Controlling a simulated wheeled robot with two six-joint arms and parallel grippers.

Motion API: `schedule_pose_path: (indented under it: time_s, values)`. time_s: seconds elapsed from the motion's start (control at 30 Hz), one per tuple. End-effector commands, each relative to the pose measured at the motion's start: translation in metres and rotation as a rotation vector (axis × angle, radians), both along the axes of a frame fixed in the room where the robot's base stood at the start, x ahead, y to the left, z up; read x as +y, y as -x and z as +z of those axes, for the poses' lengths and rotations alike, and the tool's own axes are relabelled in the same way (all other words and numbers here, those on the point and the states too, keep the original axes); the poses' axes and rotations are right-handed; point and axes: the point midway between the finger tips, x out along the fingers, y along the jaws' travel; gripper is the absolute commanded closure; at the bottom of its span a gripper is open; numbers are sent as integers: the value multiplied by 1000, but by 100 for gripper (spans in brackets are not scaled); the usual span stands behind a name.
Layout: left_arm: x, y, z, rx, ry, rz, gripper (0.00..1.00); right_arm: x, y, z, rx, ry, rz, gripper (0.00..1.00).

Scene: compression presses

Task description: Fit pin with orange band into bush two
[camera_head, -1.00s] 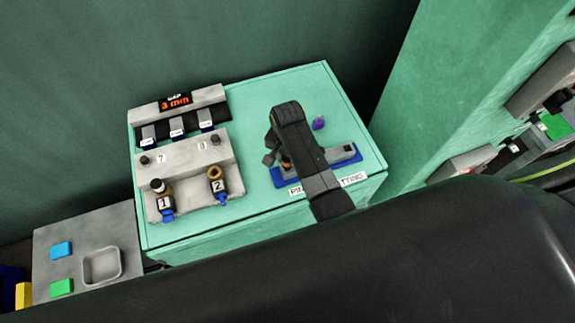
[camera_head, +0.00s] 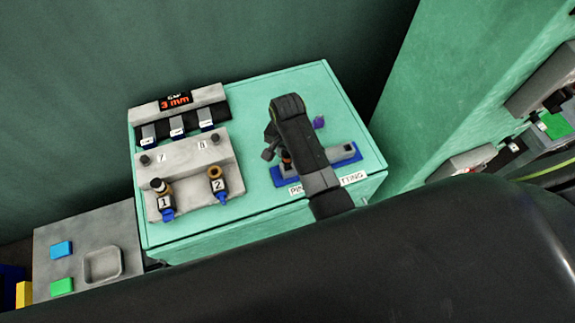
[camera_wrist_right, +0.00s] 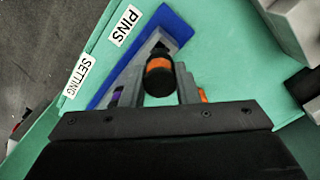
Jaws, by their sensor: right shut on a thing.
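The pin with the orange band (camera_wrist_right: 158,75) is between the fingers of my right gripper (camera_wrist_right: 159,85) in the right wrist view, its dark end toward the camera. In the head view, a bit of its orange band (camera_head: 286,158) shows beside my right gripper (camera_head: 276,152), over the left part of the blue pin tray (camera_head: 345,154). I cannot tell if the pin still touches the tray. Bush two (camera_head: 216,177), a brass ring above a "2" label, sits at the right of the grey fixture with its hole showing. My left gripper is out of view.
Bush one (camera_head: 160,190) has a dark-topped piece in it, on the grey fixture (camera_head: 190,160). A purple piece (camera_head: 319,122) is behind the tray. The green top between fixture and tray is clear.

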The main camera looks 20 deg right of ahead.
Motion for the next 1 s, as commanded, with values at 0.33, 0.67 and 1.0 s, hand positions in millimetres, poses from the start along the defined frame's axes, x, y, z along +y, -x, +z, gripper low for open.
schedule_pose_path:
  time_s: [0.33,0.67,1.0]
  values:
    - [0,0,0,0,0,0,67,0,0,0,-1,0,0,96]
    - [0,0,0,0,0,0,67,0,-1,14,-4,-1,0,96]
    - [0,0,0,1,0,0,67,0,-1,34,-2,-1,0,96]
